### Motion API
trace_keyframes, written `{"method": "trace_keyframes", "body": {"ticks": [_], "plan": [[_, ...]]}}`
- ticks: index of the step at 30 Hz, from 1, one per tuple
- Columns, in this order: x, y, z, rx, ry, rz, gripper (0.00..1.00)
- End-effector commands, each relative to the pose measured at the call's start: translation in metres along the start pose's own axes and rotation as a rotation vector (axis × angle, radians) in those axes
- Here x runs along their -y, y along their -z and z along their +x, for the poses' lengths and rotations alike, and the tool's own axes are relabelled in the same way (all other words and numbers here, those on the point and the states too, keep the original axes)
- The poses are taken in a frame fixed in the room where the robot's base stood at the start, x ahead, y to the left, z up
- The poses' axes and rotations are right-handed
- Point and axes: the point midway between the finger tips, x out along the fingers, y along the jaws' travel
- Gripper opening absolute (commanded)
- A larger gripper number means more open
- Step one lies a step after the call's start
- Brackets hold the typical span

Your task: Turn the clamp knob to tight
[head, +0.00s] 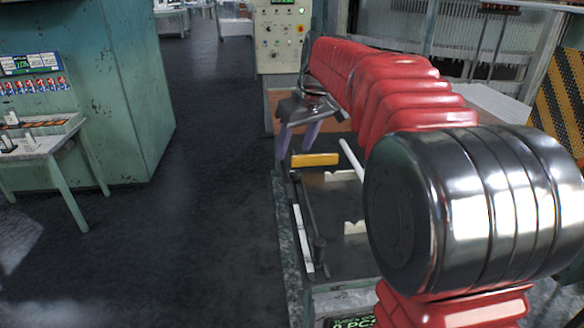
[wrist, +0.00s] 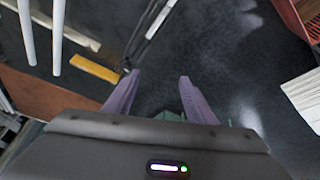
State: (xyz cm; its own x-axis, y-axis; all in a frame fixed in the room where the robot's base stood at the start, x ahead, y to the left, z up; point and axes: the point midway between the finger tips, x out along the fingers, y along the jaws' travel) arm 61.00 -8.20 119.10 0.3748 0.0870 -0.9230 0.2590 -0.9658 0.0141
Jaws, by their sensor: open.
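My gripper (head: 296,150) hangs over the far left part of the dark bench, its two purple fingers spread and empty. In the wrist view the fingers (wrist: 159,79) are apart with only dark floor between them. A yellow bar (head: 315,160) lies close to the fingers; it also shows in the wrist view (wrist: 95,68), left of them. A small dark part (wrist: 124,66) sits near the left fingertip; I cannot tell if it is the clamp knob. No knob can be clearly made out. A white tube (head: 351,159) shows partly behind my arm, and two tubes (wrist: 58,35) show in the wrist view.
A control panel (head: 282,38) stands behind. A side table (head: 45,145) and teal cabinet are left. The floor between is clear.

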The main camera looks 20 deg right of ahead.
Motion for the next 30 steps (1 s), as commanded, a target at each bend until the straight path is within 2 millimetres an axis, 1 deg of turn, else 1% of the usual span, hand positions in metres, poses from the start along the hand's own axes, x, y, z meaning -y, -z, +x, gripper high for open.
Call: {"method": "trace_keyframes", "body": {"ticks": [1,6,16,24,27,30], "plan": [[-0.008,0.007,0.006,0.003,0.004,-0.005,0.51],[-0.031,0.026,0.024,0.006,0.019,-0.034,0.51],[-0.077,0.056,0.063,0.007,0.049,-0.091,0.51],[-0.114,0.071,0.099,0.005,0.073,-0.140,0.51],[-0.124,0.073,0.109,0.003,0.080,-0.155,0.51],[-0.130,0.075,0.115,0.002,0.083,-0.165,0.51]]}}
